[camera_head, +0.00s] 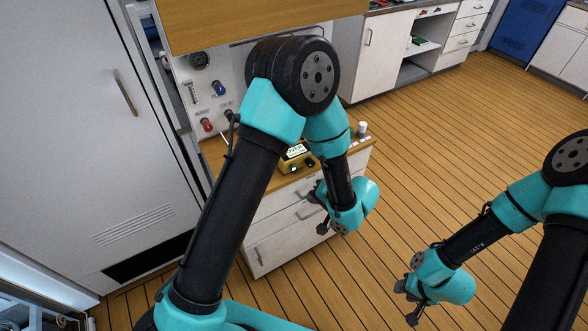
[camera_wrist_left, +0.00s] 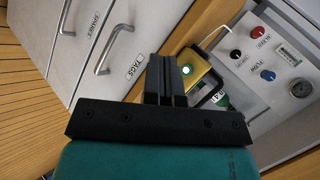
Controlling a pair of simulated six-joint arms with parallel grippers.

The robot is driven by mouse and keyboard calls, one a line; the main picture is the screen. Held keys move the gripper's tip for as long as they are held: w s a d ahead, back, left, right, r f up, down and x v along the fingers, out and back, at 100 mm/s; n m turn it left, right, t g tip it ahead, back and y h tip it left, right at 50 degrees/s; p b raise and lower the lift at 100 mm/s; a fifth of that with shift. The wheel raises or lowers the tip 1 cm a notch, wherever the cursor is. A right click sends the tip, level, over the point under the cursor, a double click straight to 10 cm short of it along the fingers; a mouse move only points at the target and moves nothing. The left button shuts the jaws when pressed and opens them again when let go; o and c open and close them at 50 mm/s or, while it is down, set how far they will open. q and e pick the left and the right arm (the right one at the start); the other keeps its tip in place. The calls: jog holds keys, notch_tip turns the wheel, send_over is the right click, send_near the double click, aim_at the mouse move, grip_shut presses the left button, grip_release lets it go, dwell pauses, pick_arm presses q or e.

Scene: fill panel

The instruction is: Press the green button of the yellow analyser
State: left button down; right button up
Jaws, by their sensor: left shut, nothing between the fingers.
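The yellow analyser (camera_head: 284,164) sits on the wooden worktop, partly behind my left arm in the head view. It also shows in the left wrist view (camera_wrist_left: 204,78), just right of the fingertips. Its lit green button (camera_wrist_left: 187,70) is on the yellow face. My left gripper (camera_head: 321,197) is in front of the drawers in the head view; its fingers, shut and empty in the left wrist view (camera_wrist_left: 165,62), appear apart from the button. My right gripper (camera_head: 408,300) hangs over the floor at lower right, far from the analyser; its finger opening is unclear.
A panel with knobs and a gauge (camera_wrist_left: 301,88) stands behind the worktop. Below are white drawers (camera_head: 272,236) with bar handles, one labelled TAGS. A small white cup (camera_head: 362,129) stands near the worktop's right end. A wooden shelf (camera_head: 240,20) overhangs the panel. Open floor lies right.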

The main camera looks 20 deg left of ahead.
pick_arm(q)
jog(key=shift+w, duration=0.1)
jog(key=shift+w+a, duration=1.45)
jog(key=shift+a, duration=0.2)
jog(key=shift+w+a, duration=1.4)
jog(key=shift+a, duration=0.2)
jog(key=shift+w+a, duration=0.1)
jog(key=shift+a, duration=0.05)
jog(key=shift+w+a, duration=0.2)
jog(key=shift+w+a, duration=0.45)
jog(key=shift+a, duration=0.1)
dwell(1.4)
dwell(0.5)
jog(key=shift+s+d, duration=0.75)
jog(key=shift+d, duration=0.15)
jog(key=shift+s+d, duration=1.7)
jog(key=shift+d, duration=0.15)
